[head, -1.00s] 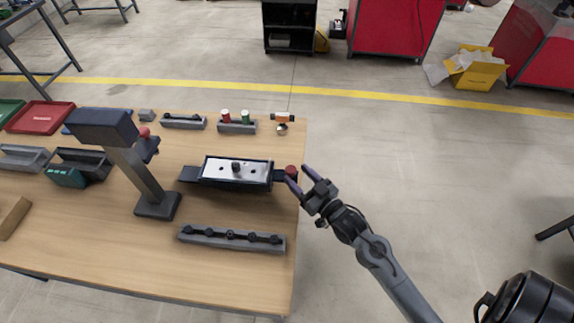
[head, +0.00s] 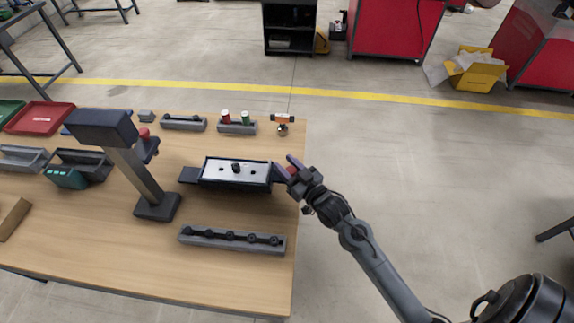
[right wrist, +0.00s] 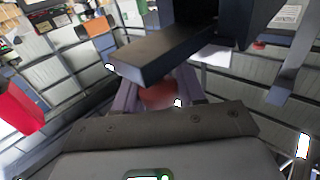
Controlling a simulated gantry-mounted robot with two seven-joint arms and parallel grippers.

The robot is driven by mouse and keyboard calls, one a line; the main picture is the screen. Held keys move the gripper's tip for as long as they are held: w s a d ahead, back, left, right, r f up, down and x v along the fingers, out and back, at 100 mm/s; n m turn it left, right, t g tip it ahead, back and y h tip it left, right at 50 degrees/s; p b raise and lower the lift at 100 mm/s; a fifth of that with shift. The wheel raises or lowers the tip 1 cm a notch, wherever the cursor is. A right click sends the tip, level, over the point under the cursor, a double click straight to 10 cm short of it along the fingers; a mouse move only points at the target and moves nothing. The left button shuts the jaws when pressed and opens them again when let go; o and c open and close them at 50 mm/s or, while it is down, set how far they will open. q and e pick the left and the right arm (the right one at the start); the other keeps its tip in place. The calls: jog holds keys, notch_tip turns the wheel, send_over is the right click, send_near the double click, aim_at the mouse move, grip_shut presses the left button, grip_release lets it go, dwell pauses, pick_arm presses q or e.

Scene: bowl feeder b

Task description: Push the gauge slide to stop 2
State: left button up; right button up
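The gauge (head: 236,185) is a dark block with a white top plate carrying a small black knob and dark holes. It sits near the table's right edge. Its dark slide bar sticks out at the left end (head: 188,175). A red knob (head: 292,170) is at the right end, partly covered by my right gripper (head: 285,166). The gripper's two purple fingers are apart, one on each side of the red knob. In the right wrist view, the red knob (right wrist: 158,95) shows between the fingers; whether they touch it cannot be told. My left gripper is not in view.
A grey rail with several black knobs (head: 231,239) lies in front of the gauge. Behind are a holder with red and green pieces (head: 236,128) and a small orange-topped item (head: 282,121).

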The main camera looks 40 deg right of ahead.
jog(key=shift+r, duration=0.15)
grip_shut()
jog(key=shift+w+a+r, duration=0.1)
